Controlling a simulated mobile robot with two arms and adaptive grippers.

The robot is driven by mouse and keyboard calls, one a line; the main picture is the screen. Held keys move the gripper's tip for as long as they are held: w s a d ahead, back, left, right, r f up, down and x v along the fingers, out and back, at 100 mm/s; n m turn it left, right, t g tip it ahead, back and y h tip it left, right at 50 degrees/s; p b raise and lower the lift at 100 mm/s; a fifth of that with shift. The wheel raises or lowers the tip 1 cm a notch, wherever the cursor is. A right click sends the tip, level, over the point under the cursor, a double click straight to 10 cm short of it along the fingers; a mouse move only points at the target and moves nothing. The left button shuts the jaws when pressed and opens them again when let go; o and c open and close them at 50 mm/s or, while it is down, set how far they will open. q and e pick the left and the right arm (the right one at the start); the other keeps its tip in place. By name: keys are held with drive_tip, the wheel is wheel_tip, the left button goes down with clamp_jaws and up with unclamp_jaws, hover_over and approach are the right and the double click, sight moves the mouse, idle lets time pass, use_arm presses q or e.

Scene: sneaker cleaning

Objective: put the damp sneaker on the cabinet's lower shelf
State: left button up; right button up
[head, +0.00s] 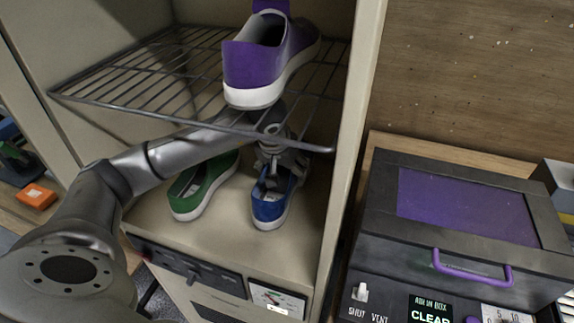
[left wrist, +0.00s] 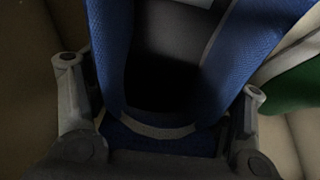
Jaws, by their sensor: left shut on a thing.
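A blue sneaker (head: 268,212) with a white sole is on or just above the cabinet's lower shelf (head: 225,232), heel toward me. My left gripper (head: 274,178) reaches in under the wire rack and is shut on this sneaker. In the left wrist view, the fingers lie on both sides of the blue sneaker (left wrist: 240,45) near its heel, with its dark opening between them. I cannot tell from the pictures which sneaker is damp. My right gripper is not in view.
A green sneaker (head: 204,190) stands just left of the blue one. A purple sneaker (head: 262,70) stands on the wire rack (head: 150,80) above my forearm. The cabinet's side wall (head: 352,130) is close on the right. A dark box (head: 450,215) with a purple window stands outside.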

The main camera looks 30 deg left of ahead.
sight(283, 179)
use_arm(q)
drive_tip(key=shift+w+f, duration=0.15)
drive_tip(key=f+b, duration=0.2)
drive_tip(key=shift+s+d+f, duration=0.15)
drive_tip(key=shift+s+f, duration=0.25)
drive_tip(key=shift+w, duration=0.15)
drive_tip(key=o, duration=1.3)
drive_tip(key=shift+f, duration=0.1)
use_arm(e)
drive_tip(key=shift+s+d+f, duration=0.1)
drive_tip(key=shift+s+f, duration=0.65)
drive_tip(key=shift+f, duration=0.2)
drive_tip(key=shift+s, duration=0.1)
